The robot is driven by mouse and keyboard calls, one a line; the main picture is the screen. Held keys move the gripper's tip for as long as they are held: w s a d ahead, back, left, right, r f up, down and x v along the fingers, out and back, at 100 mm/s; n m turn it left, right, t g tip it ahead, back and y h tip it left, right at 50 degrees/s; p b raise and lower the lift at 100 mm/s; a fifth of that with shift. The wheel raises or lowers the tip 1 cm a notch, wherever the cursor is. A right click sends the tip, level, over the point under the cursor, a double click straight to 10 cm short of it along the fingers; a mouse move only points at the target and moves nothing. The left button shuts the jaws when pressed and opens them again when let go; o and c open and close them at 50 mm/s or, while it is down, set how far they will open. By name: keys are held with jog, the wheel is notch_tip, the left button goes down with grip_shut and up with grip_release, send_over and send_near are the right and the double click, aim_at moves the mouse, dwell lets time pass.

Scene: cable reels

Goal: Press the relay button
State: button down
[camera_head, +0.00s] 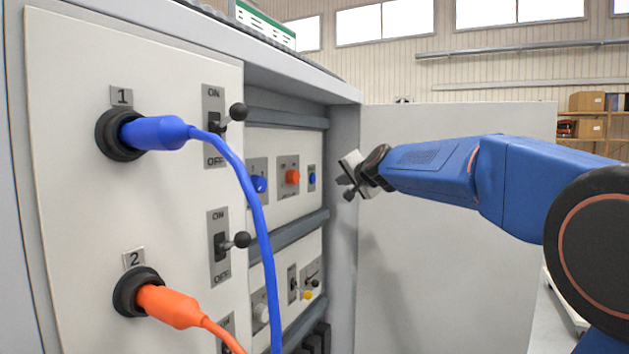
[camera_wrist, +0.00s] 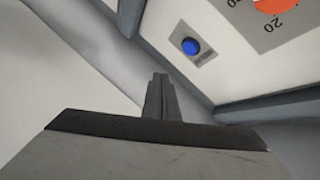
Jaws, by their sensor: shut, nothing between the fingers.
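A small round blue button (camera_head: 312,177) sits on a narrow grey plate in the recessed upper panel of the cabinet. In the wrist view the blue button (camera_wrist: 190,46) shows above and a little right of the fingertips, with a label too blurred to read. My gripper (camera_head: 345,187) is in front of the open cabinet, to the right of the button and apart from it. Its fingers (camera_wrist: 160,82) are shut together and hold nothing.
An orange knob (camera_head: 292,177) and a blue knob (camera_head: 260,184) are left of the button. Small switches (camera_head: 307,285) sit on the lower panel. A blue cable (camera_head: 258,215) hangs across the cabinet front. The open door (camera_head: 450,250) stands behind my arm.

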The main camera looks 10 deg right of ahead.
jog(key=shift+w+a, duration=0.85)
jog(key=shift+a, duration=0.3)
jog(key=shift+w+a, duration=0.8)
jog(key=shift+a, duration=0.35)
jog(key=shift+w+a, duration=0.5)
jog(key=shift+a, duration=0.2)
dwell(1.2)
jog(key=shift+d, duration=0.1)
jog(key=shift+s+d, duration=0.5)
jog(key=shift+d, duration=0.1)
dwell(0.4)
jog(key=shift+s+d, duration=0.75)
jog(key=shift+d, duration=0.3)
jog(key=shift+s+d, duration=0.75)
jog(key=shift+d, duration=0.25)
